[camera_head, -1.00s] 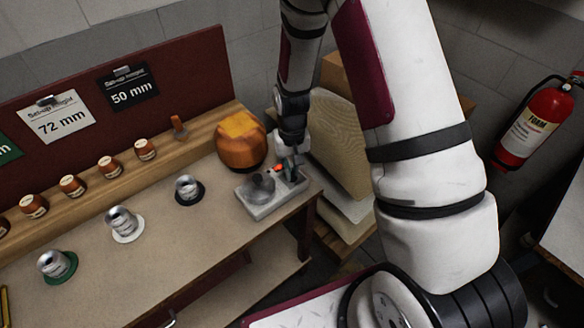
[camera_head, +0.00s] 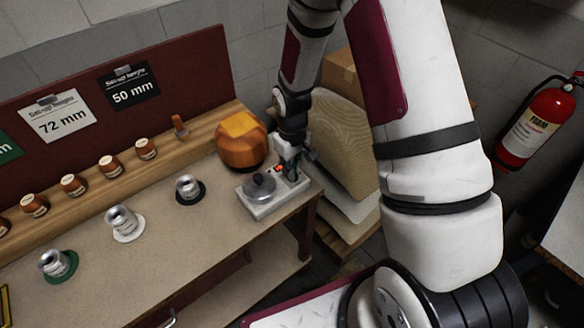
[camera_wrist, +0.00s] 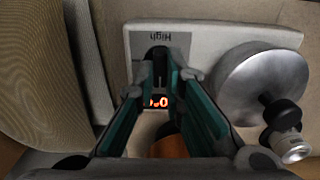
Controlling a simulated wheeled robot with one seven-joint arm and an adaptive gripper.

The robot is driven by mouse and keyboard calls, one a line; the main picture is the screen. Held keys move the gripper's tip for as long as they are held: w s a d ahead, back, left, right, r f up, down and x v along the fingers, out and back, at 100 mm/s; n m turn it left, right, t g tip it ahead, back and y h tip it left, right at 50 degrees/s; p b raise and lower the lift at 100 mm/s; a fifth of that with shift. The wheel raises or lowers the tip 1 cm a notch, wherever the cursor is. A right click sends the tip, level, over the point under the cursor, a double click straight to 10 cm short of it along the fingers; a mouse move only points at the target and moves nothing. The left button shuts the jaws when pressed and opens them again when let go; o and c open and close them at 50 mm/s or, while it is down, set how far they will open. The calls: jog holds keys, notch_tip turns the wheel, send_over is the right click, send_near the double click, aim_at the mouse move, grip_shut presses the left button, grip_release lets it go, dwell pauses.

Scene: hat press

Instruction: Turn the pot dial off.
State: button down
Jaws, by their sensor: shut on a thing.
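The pot unit (camera_head: 282,207) is a pale grey box at the right end of the bench. A round metal pot with a black-knobbed lid (camera_head: 258,187) sits on it; the pot also shows at the right in the wrist view (camera_wrist: 262,82). The dark dial (camera_wrist: 158,54) is beside a label reading "High". A small display (camera_wrist: 157,101) glows orange-red; its digits are only partly readable. My gripper (camera_wrist: 166,72) points down over the unit with its teal fingers on either side of the dial, shut on it. The fingers hide much of the dial, so its setting cannot be read.
A wooden hat block (camera_head: 240,148) stands close behind the unit. Several metal cans (camera_head: 123,219) on coloured discs stand to the left on the bench (camera_head: 150,265). Stacked boards (camera_head: 340,150) are right of the bench. A fire extinguisher (camera_head: 535,125) hangs on the right wall.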

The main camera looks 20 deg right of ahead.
jog(key=c, duration=1.7)
grip_release()
notch_tip(320, 180, up, 12)
jog(key=shift+r, duration=0.1)
jog(key=s+r+m+t, duration=0.1)
jog(key=s+r, duration=0.2)
jog(key=r, duration=0.5)
jog(key=s+r+m+t, duration=0.1)
jog(key=s+r, duration=0.3)
jog(key=r, duration=0.4)
jog(key=s+r+t, duration=0.1)
jog(key=s+r, duration=0.2)
jog(key=s, duration=0.2)
jog(key=s+r+m+t, duration=0.1)
jog(key=s+r, duration=0.1)
jog(key=s, duration=0.2)
jog(key=s+r+t, duration=0.1)
jog(key=s+r, duration=0.2)
jog(key=s, duration=0.2)
jog(key=shift+s+d+r+m, duration=0.1)
jog(key=shift+s+r+m, duration=0.2)
jog(key=shift+r+m, duration=0.1)
